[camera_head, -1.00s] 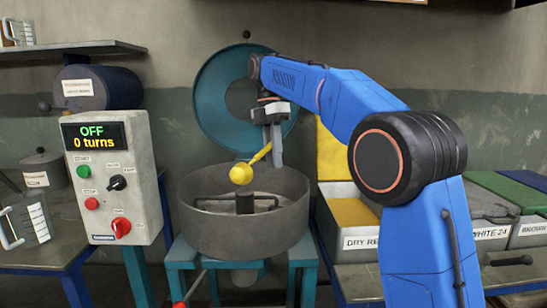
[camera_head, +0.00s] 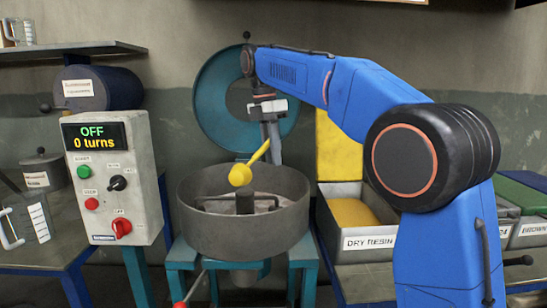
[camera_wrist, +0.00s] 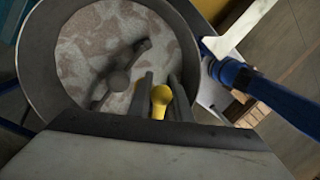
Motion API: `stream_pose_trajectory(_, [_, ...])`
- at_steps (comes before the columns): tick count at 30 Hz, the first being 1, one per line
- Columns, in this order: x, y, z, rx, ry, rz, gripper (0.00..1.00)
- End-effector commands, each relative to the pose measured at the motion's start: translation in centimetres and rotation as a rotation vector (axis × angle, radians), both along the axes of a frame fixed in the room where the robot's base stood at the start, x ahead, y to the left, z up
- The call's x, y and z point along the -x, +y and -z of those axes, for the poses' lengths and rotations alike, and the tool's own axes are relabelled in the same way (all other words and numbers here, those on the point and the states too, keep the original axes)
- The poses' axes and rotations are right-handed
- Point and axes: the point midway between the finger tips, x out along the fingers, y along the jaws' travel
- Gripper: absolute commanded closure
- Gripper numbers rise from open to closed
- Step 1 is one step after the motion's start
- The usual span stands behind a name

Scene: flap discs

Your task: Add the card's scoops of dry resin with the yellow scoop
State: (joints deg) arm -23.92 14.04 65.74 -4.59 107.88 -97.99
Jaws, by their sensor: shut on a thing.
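My gripper (camera_head: 270,138) is shut on the handle of the yellow scoop (camera_head: 241,174). The scoop hangs tilted above the grey mixing pan (camera_head: 245,236), its round head down and to the left of my fingers. The scoop also shows in the wrist view (camera_wrist: 161,97), between my fingers, over the pan; what its bowl holds cannot be seen. The pan has a central hub with mixing arms (camera_wrist: 118,82), and pale, patchy brownish material (camera_wrist: 85,55) covers its floor. The dry resin bin (camera_head: 352,212) at the right is open, with yellow material inside. No card is readable.
A control box (camera_head: 112,178) at the left reads OFF and 0 turns. The pan's teal lid (camera_head: 215,95) stands raised behind it. More lidded bins (camera_head: 522,230) stand at the right, partly behind my arm. A measuring jug (camera_head: 35,218) is at far left.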

Motion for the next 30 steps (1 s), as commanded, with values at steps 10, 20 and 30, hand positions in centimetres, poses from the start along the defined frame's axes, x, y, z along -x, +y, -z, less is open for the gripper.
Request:
stream_pose_trajectory(10, [2.5,0.9,-1.7,0.099,-0.271,-0.006,1.00])
stream_pose_trajectory(20, [4.8,1.8,-2.8,0.193,-0.524,-0.006,1.00])
stream_pose_trajectory(30, [7.2,2.7,-3.4,0.280,-0.764,-0.007,1.00])
